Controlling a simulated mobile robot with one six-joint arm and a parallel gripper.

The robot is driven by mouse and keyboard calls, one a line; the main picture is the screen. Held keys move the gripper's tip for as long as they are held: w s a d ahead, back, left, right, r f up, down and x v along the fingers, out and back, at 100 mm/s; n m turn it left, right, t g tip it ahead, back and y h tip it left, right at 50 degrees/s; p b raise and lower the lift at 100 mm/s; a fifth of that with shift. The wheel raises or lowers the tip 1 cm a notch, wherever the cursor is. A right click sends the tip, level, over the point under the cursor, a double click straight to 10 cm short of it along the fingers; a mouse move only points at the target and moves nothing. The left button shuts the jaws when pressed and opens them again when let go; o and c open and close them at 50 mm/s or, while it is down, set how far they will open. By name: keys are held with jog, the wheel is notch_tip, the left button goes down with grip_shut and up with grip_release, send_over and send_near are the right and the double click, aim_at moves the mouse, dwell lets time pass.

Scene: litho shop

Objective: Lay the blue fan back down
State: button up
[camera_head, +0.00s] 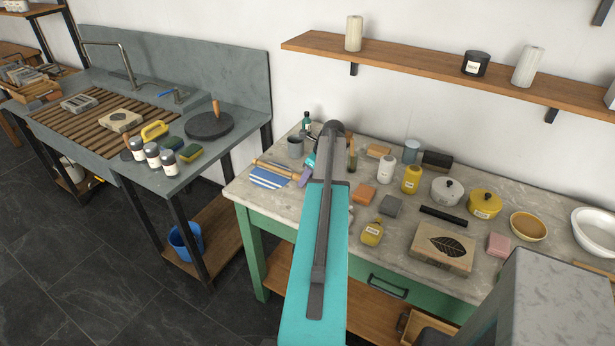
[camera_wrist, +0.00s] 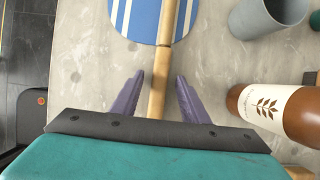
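The blue fan (camera_head: 268,179), striped blue and white with a pale wooden handle, is at the left end of the marble-topped table. In the wrist view the fan's striped face (camera_wrist: 137,18) is at the top, partly cut off, and its handle (camera_wrist: 158,92) runs down toward me. My gripper (camera_wrist: 160,82) has its two purple fingers apart, one on each side of the handle, with a small gap on both sides. In the head view my gripper (camera_head: 307,167) is at the handle's right end. The fan looks flat on or close to the tabletop; I cannot tell if it touches.
A grey cup (camera_wrist: 262,14) and a brown bottle with a white leaf label (camera_wrist: 272,110) stand right of the fan. Yellow bottles, pots and blocks crowd the table to the right. The table's left edge is close to the fan. A sink counter (camera_head: 225,128) stands further left.

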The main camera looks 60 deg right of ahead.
jog(key=shift+r, duration=0.1)
jog(key=b+v, duration=0.3)
jog(key=v, duration=1)
jog(key=shift+s+r, duration=0.15)
jog(key=shift+r, duration=0.15)
jog(key=shift+a, duration=0.1)
dwell(0.9)
